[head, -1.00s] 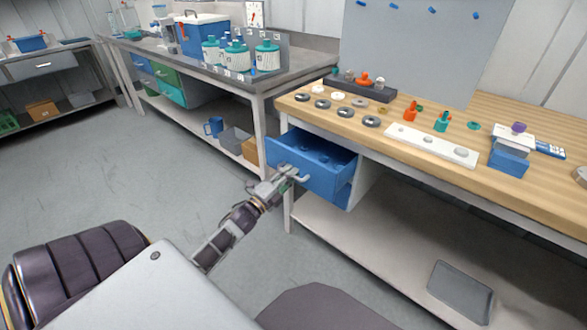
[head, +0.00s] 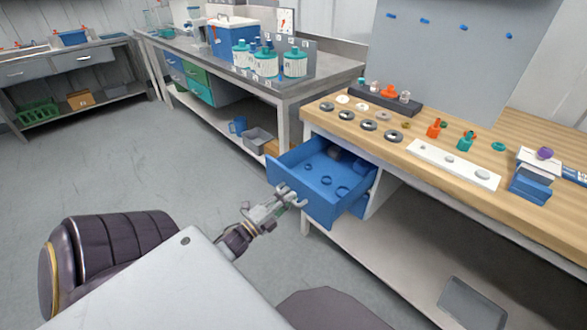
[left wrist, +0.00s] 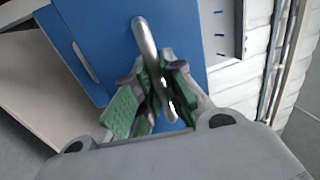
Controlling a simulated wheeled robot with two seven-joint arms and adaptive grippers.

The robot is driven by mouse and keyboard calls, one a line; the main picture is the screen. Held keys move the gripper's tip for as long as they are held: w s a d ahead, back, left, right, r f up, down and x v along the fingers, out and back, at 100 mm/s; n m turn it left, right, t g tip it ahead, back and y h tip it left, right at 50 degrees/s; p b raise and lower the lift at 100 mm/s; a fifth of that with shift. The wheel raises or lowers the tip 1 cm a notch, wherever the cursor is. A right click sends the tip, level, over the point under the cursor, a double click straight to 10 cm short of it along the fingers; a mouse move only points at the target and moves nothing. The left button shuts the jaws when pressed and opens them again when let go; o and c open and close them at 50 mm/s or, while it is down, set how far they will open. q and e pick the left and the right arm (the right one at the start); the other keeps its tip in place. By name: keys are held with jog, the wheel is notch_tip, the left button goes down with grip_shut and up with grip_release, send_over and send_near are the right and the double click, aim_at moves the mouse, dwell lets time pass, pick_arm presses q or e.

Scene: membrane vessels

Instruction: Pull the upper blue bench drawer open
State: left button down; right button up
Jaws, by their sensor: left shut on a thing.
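The upper blue bench drawer (head: 290,192) stands well out from under the wooden bench, with several small round parts inside on its floor. My left gripper (head: 290,198) is at its front, shut on the metal drawer handle (left wrist: 145,40). In the left wrist view, the green-padded fingers of my left gripper (left wrist: 158,95) lie on both sides of the handle, against the blue drawer front (left wrist: 190,40). Another blue front (head: 357,205) shows partly below the open drawer. My right gripper is in neither view.
The wooden bench top (head: 400,150) holds dark rings, a white strip (head: 455,163) and small coloured fittings. A grey lower shelf (head: 390,260) runs under it. A second bench with teal-capped bottles (head: 295,63) stands behind. The floor (head: 150,170) at left is clear.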

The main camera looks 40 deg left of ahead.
pick_arm(q)
jog(key=shift+s, duration=0.4)
jog(key=c, duration=1.5)
grip_release()
jog(key=shift+s+f, duration=0.1)
jog(key=shift+s, duration=0.05)
jog(key=shift+v, duration=5.9)
jog(key=shift+a, duration=0.1)
